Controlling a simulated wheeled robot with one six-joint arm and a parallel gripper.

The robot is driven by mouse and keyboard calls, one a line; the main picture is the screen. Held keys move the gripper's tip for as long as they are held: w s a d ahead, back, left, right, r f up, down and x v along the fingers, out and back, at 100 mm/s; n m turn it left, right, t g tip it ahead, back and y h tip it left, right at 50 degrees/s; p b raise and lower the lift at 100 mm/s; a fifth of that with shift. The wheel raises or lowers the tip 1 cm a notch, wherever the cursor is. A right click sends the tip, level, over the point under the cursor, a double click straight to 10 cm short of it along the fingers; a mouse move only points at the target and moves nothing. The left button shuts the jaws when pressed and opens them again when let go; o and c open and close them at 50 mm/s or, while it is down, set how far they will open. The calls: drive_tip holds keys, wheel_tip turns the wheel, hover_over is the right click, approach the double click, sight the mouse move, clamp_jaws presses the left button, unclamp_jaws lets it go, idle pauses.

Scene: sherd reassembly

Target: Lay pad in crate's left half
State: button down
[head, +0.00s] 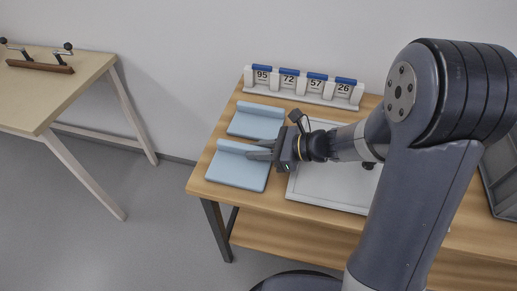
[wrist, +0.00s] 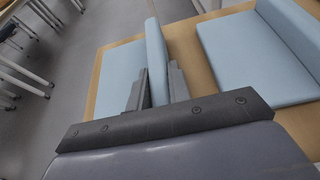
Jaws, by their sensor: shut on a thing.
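Two light blue pads, each with a raised upright ridge along one edge, are on the left end of the wooden table. My gripper (head: 259,149) is shut on the ridge of the nearer pad (head: 238,172), which appears to rest on the table top. In the wrist view the two fingers (wrist: 157,90) stand on either side of that pad's ridge (wrist: 154,50). The other pad (head: 256,121) lies just behind it and also shows in the wrist view (wrist: 245,50). The grey crate (head: 498,175) is at the right edge of the head view, cut off and partly behind my arm.
A pale tray (head: 325,190) lies on the table right of the nearer pad, partly under my arm. A rack with numbered tags (head: 303,88) stands along the table's back. A separate bench (head: 60,85) is at the left, across a floor gap.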

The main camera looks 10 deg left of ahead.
drive_tip(key=c, duration=1.3)
unclamp_jaws()
drive_tip(key=shift+f, duration=0.1)
drive_tip(key=p+v, duration=0.2)
drive_tip(key=v, duration=0.9)
drive_tip(key=shift+s+a, duration=0.1)
drive_tip(key=shift+s, duration=0.05)
drive_tip(key=b+x, duration=0.2)
drive_tip(key=x, duration=0.9)
drive_tip(key=shift+r+p, duration=0.3)
drive_tip(key=shift+r, duration=0.45)
drive_tip(key=shift+f, duration=0.1)
